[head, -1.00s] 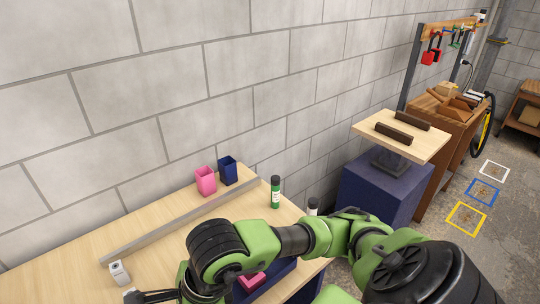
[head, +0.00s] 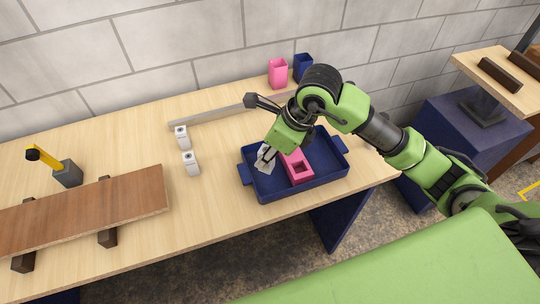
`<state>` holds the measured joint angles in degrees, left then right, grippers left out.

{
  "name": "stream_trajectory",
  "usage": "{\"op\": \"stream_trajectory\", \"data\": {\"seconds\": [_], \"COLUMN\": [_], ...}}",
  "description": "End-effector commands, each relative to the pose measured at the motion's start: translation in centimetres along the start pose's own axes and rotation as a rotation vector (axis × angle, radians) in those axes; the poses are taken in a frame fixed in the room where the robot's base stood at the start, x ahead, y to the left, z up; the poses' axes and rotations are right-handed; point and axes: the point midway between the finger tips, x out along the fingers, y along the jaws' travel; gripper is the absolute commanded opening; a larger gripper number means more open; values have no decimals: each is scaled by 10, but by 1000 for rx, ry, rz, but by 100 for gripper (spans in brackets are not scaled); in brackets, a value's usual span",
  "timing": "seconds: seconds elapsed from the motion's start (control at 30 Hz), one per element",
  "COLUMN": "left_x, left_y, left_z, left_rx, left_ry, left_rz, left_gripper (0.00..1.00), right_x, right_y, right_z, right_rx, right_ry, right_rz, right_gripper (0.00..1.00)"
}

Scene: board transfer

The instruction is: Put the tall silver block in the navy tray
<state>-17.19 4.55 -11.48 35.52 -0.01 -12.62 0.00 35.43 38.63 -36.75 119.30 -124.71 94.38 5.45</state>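The navy tray (head: 318,189) sits near the table's front edge, with a pink block (head: 298,166) with a square opening inside it. My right gripper (head: 266,154) points down over the tray's left part. A light silver-grey block (head: 265,167) shows at its fingertips, tilted and partly hidden by the fingers; the fingers look closed on it. I cannot tell whether the block touches the tray floor. My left gripper is not in view.
Two small white blocks (head: 191,163) with dark-marked tops stand left of the tray. A grey bar (head: 205,116), a pink cup (head: 278,73) and a navy cup (head: 302,66) are behind. A brown board (head: 85,211) rests on supports at left, near a yellow-handled tool (head: 45,160).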

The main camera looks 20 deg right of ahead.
Motion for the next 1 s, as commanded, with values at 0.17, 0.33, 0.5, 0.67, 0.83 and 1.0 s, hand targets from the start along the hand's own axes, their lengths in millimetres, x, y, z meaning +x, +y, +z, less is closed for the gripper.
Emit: {"op": "stream_trajectory", "data": {"seconds": [0.17,0.33,0.5,0.67,0.83,1.0], "left_x": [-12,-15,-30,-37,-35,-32], "left_y": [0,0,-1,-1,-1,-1], "left_z": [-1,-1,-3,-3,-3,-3], "left_rx": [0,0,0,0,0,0], "left_ry": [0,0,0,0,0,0], "left_rz": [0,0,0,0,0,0], "left_gripper": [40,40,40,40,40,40], "right_x": [29,41,57,73,76,78], "right_y": [-21,-28,-32,-33,-33,-33], "right_z": [-3,-4,-10,-16,-16,-18], "right_rx": [1,-1,1,-2,-3,-3], "right_ry": [3,1,4,1,-1,0], "right_rz": [2,3,6,2,1,1], "right_gripper": [0,0,0,0,0,0]}}
